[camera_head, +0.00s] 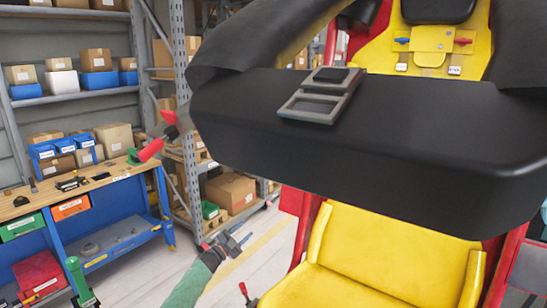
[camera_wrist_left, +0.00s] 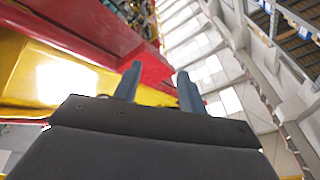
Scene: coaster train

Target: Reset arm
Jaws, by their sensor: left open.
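My left gripper (camera_head: 236,242) is open and empty in the head view, low in the picture, left of the yellow seat (camera_head: 370,255). In the left wrist view its two fingers (camera_wrist_left: 158,88) stand apart with nothing between them. The red side of the coaster car (camera_wrist_left: 105,35) and yellow seat parts are left of the fingers in that view. A large black padded restraint (camera_head: 390,140) with a buckle hangs above the seat in the head view. My right gripper does not show in either view.
A blue workbench (camera_head: 110,225) with tools and bins stands at the left. Metal shelves (camera_head: 75,98) with boxes stand behind it. A red-handled lever (camera_head: 243,290) is near the bottom by the seat.

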